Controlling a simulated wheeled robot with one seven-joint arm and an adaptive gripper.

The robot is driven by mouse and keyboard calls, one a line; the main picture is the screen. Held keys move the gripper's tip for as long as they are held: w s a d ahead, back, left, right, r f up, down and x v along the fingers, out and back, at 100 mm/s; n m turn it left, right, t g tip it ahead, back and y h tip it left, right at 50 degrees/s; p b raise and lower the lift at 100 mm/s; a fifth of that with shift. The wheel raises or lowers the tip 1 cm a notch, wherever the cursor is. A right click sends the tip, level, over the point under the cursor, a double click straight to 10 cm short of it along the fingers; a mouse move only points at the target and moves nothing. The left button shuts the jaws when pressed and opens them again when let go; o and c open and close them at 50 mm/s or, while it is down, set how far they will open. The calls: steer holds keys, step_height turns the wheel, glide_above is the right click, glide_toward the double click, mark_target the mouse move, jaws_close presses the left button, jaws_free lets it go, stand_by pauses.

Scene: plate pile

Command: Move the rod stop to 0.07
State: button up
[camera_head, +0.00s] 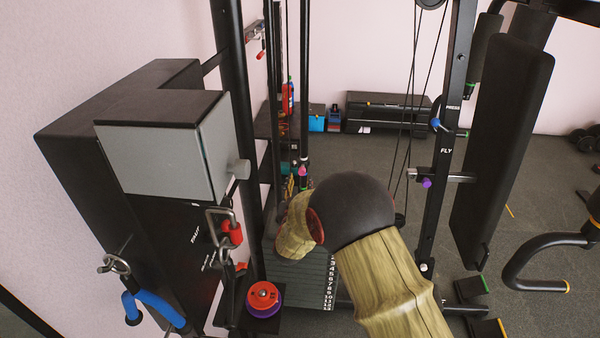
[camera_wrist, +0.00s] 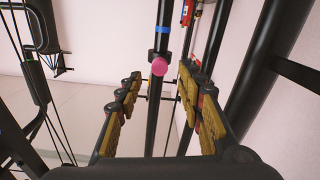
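The rod stop looks like a black collar (camera_wrist: 157,55) with a pink knob (camera_wrist: 159,67) on a dark upright rod (camera_wrist: 154,120). A blue band (camera_wrist: 162,30) sits just above it. My gripper (camera_wrist: 161,76) is open, with a row of yellow pads on each side. In the wrist view the knob shows between and beyond the fingertips, and nothing is visibly gripped. Whether the fingers touch the rod cannot be told. In the head view a small pink knob (camera_head: 303,171) shows beside the rods, just above my arm. No scale reading is legible.
More dark uprights stand close to the right of the rod in the wrist view. A numbered weight stack (camera_head: 305,277) lies beneath my arm. Red and purple discs (camera_head: 263,297) sit at its left. A padded black backrest (camera_head: 503,150) stands at the right, with open floor behind.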

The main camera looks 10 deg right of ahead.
mark_target(302, 173)
steer(key=b+x, duration=0.1)
steer(key=x, duration=0.5)
steer(key=shift+w+d+f, duration=0.1)
steer(key=shift+w, duration=0.2)
steer(key=shift+c, duration=0.9)
steer(key=c, duration=0.8)
jaws_close()
